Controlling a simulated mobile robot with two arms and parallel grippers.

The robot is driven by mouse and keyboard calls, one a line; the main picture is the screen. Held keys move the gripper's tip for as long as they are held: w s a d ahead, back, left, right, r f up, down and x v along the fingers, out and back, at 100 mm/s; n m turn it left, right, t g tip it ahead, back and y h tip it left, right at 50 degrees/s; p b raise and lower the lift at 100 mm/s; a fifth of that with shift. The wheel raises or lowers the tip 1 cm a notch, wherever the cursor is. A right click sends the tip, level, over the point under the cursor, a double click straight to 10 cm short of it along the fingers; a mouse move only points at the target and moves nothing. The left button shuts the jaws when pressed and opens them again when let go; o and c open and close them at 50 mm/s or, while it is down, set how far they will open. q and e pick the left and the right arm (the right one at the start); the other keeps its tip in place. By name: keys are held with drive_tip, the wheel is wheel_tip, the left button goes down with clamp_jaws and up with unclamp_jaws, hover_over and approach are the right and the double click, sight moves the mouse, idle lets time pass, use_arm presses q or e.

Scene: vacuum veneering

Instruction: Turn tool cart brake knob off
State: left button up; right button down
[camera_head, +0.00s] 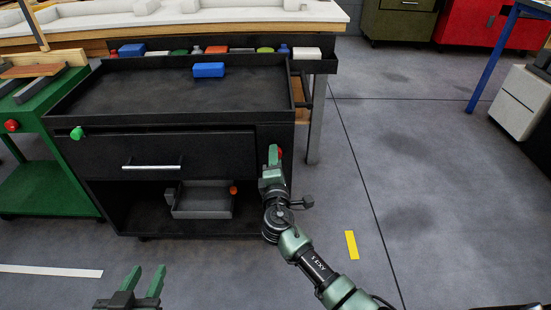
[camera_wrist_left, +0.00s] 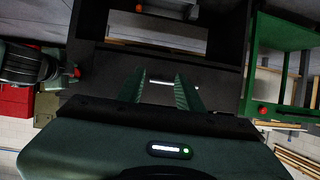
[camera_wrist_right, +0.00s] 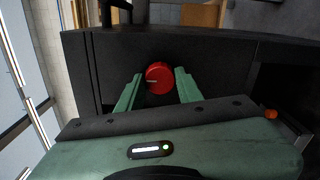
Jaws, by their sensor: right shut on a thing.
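The black tool cart (camera_head: 110,146) stands ahead of me, with a drawer and an open lower shelf. A red round knob (camera_head: 280,152) is on the right of its front face. In the right wrist view the red knob (camera_wrist_right: 159,78) sits between my fingers and has a pale line on it. My right gripper (camera_head: 272,160) is shut on this knob; the fingers partly hide it in the head view. A green knob (camera_head: 77,133) is at the cart's left front corner. My left gripper (camera_head: 146,272) is open and empty, low in front of the cart.
A blue block (camera_head: 209,69) lies on the cart top. A grey tray (camera_head: 202,212) is on its lower shelf. A green bench (camera_head: 40,185) with a red knob (camera_head: 11,125) stands left. A white-topped table (camera_head: 250,15) is behind. The floor at right is open, with a yellow strip (camera_head: 352,245).

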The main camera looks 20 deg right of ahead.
drive_tip(key=c, duration=0.9)
unclamp_jaws()
drive_tip(key=shift+c, duration=0.2)
use_arm(q)
drive_tip(key=s+a+f+g+y+p, duration=0.1)
drive_tip(key=s+f+g, duration=0.2)
drive_tip(key=s+f, duration=0.1)
drive_tip(key=shift+a+f, duration=0.25)
drive_tip(key=shift+a, duration=0.1)
use_arm(e)
drive_tip(key=v, duration=0.8)
